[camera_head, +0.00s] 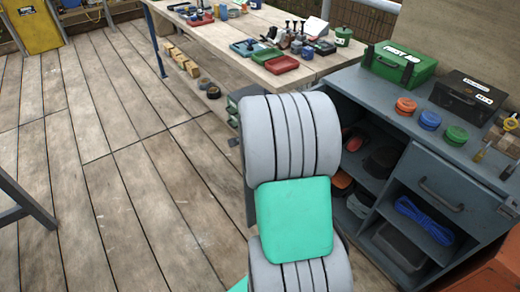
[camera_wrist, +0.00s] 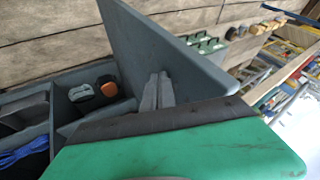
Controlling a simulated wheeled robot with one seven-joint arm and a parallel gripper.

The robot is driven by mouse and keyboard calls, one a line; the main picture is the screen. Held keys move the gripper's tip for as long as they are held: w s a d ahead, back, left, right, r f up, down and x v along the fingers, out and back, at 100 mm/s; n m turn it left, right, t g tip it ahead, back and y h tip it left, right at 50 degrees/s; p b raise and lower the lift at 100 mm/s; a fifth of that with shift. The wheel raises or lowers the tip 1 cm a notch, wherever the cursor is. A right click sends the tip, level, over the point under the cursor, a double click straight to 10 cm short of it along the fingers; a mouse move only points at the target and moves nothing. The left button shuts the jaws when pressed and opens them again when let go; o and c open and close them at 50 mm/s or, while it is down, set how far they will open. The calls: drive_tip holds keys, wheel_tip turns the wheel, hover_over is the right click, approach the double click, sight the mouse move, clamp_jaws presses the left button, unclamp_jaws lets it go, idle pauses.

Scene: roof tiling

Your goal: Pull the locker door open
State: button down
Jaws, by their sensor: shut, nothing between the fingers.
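The locker is the grey cabinet (camera_head: 420,160) at the right of the head view, with open compartments on show. Its grey door (camera_wrist: 165,45) stands out at an angle from the cabinet in the wrist view, so the inside is exposed. My gripper (camera_wrist: 159,75) shows in the wrist view with its two grey fingers together and empty. The fingers are against or just in front of the door panel; I cannot tell whether they touch it. In the head view my arm hides the gripper and most of the door.
A green first aid box (camera_head: 400,64) and a black case (camera_head: 468,97) stand on the cabinet top. A drawer (camera_head: 445,180) sits above a compartment with blue rope (camera_head: 425,220). A wooden workbench (camera_head: 220,35) with trays and tools stands behind. The plank floor (camera_head: 130,190) at left is largely clear.

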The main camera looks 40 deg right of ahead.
drive_tip(key=w+m, duration=0.1)
drive_tip(key=w, duration=0.3)
drive_tip(key=w+m+g+h, duration=0.1)
drive_tip(key=w, duration=0.2)
drive_tip(key=shift+w+d+m+b, duration=0.1)
drive_tip(key=shift+d+m+b, duration=0.2)
drive_tip(key=shift+b, duration=0.1)
